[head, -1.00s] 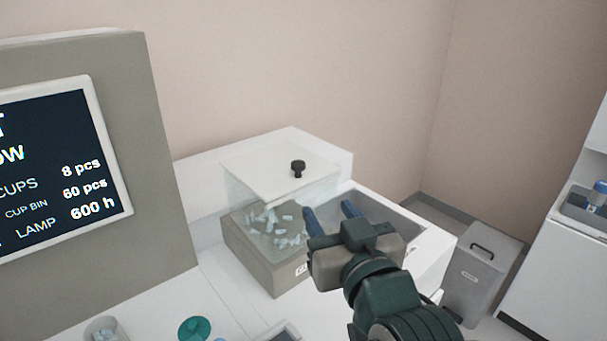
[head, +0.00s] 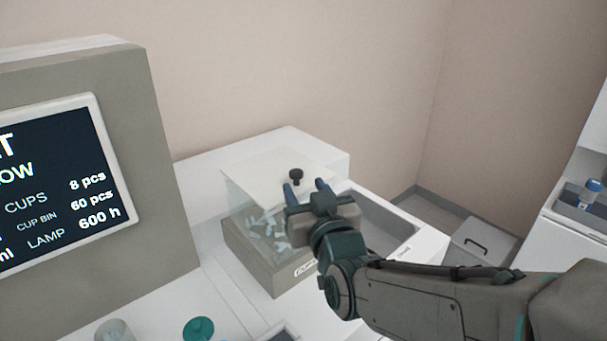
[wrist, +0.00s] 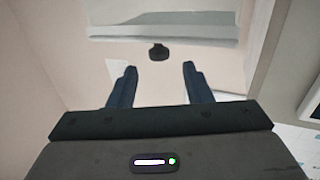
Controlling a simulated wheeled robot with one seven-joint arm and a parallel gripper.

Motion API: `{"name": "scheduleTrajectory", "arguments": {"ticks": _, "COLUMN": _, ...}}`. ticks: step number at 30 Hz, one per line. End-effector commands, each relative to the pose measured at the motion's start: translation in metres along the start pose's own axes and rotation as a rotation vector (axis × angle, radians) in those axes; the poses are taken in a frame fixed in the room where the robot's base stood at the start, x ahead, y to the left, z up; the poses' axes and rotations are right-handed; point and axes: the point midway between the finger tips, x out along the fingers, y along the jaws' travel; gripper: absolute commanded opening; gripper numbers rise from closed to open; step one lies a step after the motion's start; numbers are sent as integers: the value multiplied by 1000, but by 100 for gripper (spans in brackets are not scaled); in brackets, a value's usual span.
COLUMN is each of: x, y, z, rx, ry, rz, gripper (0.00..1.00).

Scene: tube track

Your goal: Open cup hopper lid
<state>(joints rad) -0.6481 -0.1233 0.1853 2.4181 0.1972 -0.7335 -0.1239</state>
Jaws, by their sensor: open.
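The cup hopper (head: 262,257) is a grey-beige box with clear upper walls and small pale cups inside. Its pale lid (head: 262,178) lies flat and closed on top. A black knob (head: 296,176) stands near the lid's right side; it also shows in the wrist view (wrist: 158,52), beyond the fingertips and roughly centred between them. My gripper (head: 306,186) is open and empty, its blue fingers pointing at the knob, close in front of it. Whether the fingers reach around the knob is hard to tell; in the wrist view it appears apart from them. My gripper hides part of the hopper's right side.
A large display unit (head: 90,180) stands at the left. An open grey bin (head: 385,222) is right of the hopper. A teal round lid (head: 199,328) and a container (head: 113,330) are at the front. A grey box (head: 478,243) with a handle stands right.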

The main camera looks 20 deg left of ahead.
Motion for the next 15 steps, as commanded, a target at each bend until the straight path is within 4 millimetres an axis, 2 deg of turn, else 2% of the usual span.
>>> {"name": "scheduleTrajectory", "arguments": {"ticks": 6, "x": 27, "y": 0, "z": -1, "rx": -1, "ry": -1, "rz": 0, "gripper": 45}}
{"name": "scheduleTrajectory", "arguments": {"ticks": 15, "x": 43, "y": 0, "z": 0, "rx": -1, "ry": -1, "rz": 0, "gripper": 45}}
